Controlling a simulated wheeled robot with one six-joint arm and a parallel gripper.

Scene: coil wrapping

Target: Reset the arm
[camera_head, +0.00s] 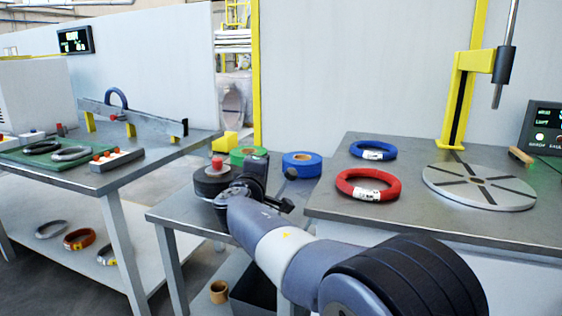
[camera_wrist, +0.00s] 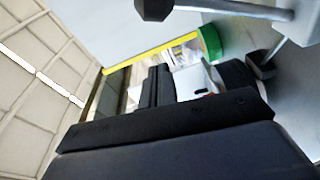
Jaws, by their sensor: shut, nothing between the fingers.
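My gripper (camera_head: 257,168) is at the end of my arm, over the middle table, in front of the green and blue tape rolls. Its dark fingers (camera_wrist: 157,86) stand close together in the wrist view, shut and empty. A red coil (camera_head: 367,185) and a blue coil (camera_head: 373,150) lie flat on the right table, to the right of my gripper, apart from it. A green roll (camera_head: 247,155) and a blue roll (camera_head: 301,164) lie on the middle table. The green roll also shows in the wrist view (camera_wrist: 210,41). My arm hides part of the middle table.
A round slotted turntable (camera_head: 479,187) and a yellow post (camera_head: 461,95) stand on the right table. A dark roll (camera_head: 211,183) with a red top is beside my wrist. The left table (camera_head: 150,160) holds a green mat with coils and a grey rail.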

